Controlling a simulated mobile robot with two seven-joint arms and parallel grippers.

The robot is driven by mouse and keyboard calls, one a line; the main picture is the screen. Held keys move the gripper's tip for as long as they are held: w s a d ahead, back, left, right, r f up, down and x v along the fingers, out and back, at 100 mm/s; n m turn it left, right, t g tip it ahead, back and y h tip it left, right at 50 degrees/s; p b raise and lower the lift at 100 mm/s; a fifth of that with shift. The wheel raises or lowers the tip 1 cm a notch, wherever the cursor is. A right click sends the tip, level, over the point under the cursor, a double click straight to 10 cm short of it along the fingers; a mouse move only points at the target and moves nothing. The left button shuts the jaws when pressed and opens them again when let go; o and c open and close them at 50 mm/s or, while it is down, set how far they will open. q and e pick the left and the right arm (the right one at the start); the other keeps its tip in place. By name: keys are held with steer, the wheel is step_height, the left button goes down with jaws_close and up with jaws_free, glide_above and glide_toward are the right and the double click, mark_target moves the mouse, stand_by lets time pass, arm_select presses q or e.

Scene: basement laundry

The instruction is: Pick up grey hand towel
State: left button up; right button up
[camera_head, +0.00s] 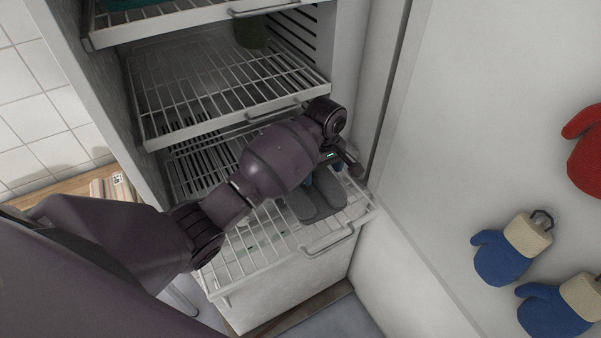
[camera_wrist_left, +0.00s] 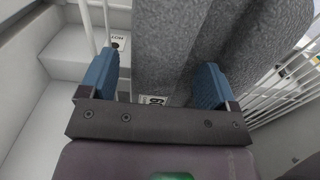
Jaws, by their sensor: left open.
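A grey, soft-looking piece (camera_head: 316,201) with two rounded lobes lies on the lowest pulled-out wire shelf in the head view. I take it for the grey hand towel, though its shape is partly hidden by my left arm. In the left wrist view the grey textured material (camera_wrist_left: 160,40) fills the upper middle and extends right. My left gripper (camera_wrist_left: 154,85) is open. Its two blue fingers stand on either side of one grey lobe, and contact cannot be told. In the head view my left gripper (camera_head: 322,173) is over the shelf, mostly hidden behind its wrist. My right gripper is not in view.
The lowest wire shelf (camera_head: 236,276) has a front handle. Another wire shelf (camera_head: 225,85) is close above my wrist. The open white door (camera_head: 440,190) stands right, with blue mittens (camera_head: 494,259) and a red mitten (camera_head: 586,163) on it.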

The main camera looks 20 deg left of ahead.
arm_select(q)
steer(key=shift+w+f, duration=0.1)
steer(key=shift+f, duration=0.55)
steer(key=shift+d+r, duration=0.1)
steer(key=shift+c, duration=1)
steer(key=c, duration=0.9)
steer(key=shift+c, duration=0.7)
